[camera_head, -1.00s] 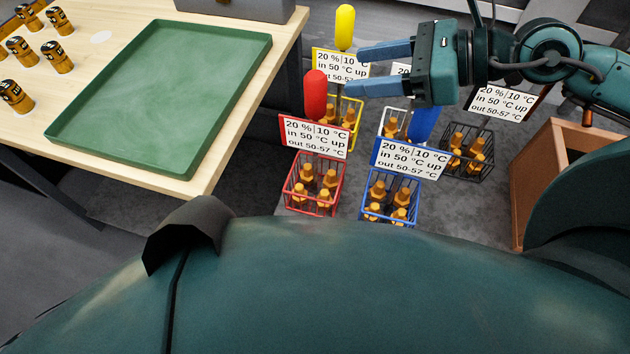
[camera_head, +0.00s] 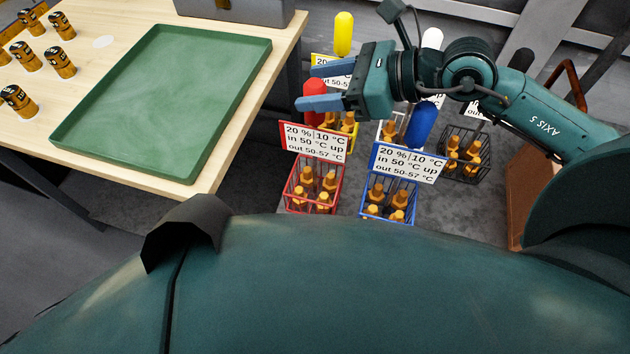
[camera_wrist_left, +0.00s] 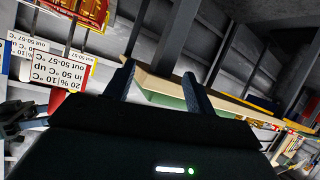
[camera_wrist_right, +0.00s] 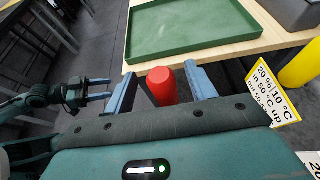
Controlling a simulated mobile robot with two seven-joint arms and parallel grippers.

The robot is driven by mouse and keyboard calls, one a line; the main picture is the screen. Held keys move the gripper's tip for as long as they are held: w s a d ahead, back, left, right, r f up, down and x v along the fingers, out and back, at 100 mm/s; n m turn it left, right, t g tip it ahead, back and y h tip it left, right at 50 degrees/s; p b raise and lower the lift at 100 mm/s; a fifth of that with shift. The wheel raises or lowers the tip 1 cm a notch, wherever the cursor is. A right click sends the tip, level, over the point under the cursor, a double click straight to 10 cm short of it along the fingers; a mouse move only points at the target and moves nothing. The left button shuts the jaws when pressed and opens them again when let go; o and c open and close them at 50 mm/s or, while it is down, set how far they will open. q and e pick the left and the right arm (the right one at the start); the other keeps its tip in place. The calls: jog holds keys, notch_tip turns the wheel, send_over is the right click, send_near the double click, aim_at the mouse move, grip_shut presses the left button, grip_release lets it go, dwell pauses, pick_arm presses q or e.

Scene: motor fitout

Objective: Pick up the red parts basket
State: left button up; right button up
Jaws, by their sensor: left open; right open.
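The red parts basket (camera_head: 313,188) stands on the floor in the head view, a wire basket with several orange-brown bottles. Its white sign (camera_head: 314,143) faces me, and its red handle grip (camera_head: 314,90) rises behind the sign. My right gripper (camera_head: 308,88) is open, its blue fingers near the red grip. In the right wrist view the red grip (camera_wrist_right: 162,86) shows between the open fingers (camera_wrist_right: 160,74), with gaps on both sides. My left gripper (camera_wrist_left: 158,70) is open and empty in the left wrist view; the head view does not show it.
A blue basket (camera_head: 388,198) stands right of the red one. Yellow (camera_head: 343,34), white (camera_head: 432,38) and black baskets (camera_head: 464,155) stand behind. A wooden table with a green tray (camera_head: 165,100) is at left. A brown wooden box (camera_head: 522,195) is at right.

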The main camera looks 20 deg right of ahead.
jog(key=x, duration=0.3)
grip_shut()
dwell(0.6)
dwell(0.8)
jog(key=shift+r, duration=0.15)
